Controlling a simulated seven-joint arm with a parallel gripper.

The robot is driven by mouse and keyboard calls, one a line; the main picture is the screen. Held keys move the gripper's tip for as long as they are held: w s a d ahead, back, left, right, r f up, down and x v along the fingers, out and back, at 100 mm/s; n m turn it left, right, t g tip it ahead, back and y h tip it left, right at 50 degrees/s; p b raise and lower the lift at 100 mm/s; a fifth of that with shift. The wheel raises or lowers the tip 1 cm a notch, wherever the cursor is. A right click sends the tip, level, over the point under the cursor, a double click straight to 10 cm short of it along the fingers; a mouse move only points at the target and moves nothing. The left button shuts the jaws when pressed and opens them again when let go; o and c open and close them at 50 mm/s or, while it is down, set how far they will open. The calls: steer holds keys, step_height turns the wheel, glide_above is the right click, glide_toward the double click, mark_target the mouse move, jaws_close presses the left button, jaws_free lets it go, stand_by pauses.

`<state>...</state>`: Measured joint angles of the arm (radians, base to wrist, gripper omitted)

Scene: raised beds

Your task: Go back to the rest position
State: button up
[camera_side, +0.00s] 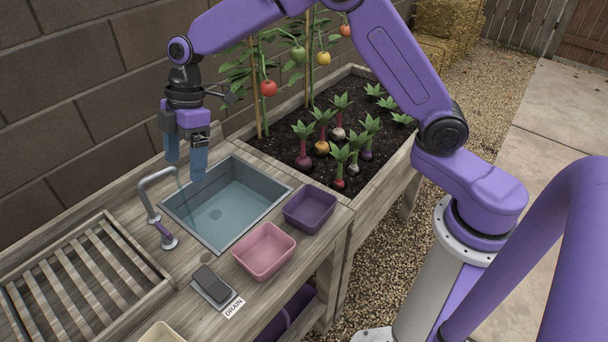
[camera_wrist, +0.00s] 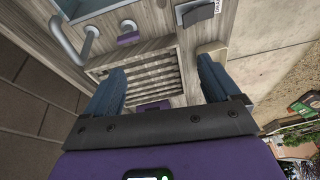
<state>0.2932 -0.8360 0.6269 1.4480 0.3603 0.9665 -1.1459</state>
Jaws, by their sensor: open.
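My gripper (camera_side: 184,163) is open and empty, with its blue fingers pointing down. In the side view it hangs above the back left part of the sink (camera_side: 222,212), near the curved tap (camera_side: 148,192). In the wrist view my gripper (camera_wrist: 160,92) shows its two fingers set wide apart, with nothing between them. Behind them lie the slatted rack (camera_wrist: 140,75) and the tap's pipe (camera_wrist: 68,42). No marker of the rest position is visible.
A pink tub (camera_side: 264,251) and a purple tub (camera_side: 309,209) stand right of the sink. A drain switch (camera_side: 213,287) sits in front. The raised bed (camera_side: 345,190) holds root vegetables and staked tomato plants. A block wall (camera_side: 90,90) runs close behind my gripper.

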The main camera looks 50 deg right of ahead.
steer(key=s+d+r+m+h, duration=0.1)
steer(key=s+d+r, duration=0.15)
steer(key=s, duration=0.65)
steer(key=s+d+r+m+h, duration=0.15)
steer(key=s+d, duration=0.25)
steer(key=s, duration=0.5)
steer(key=s+d+f+m, duration=0.1)
steer(key=s+d+m, duration=0.1)
steer(key=s+d, duration=1.1)
steer(key=shift+s+d+f+t+h, duration=0.15)
steer(key=shift+s+f+t+h, duration=0.2)
steer(key=shift+s, duration=0.8)
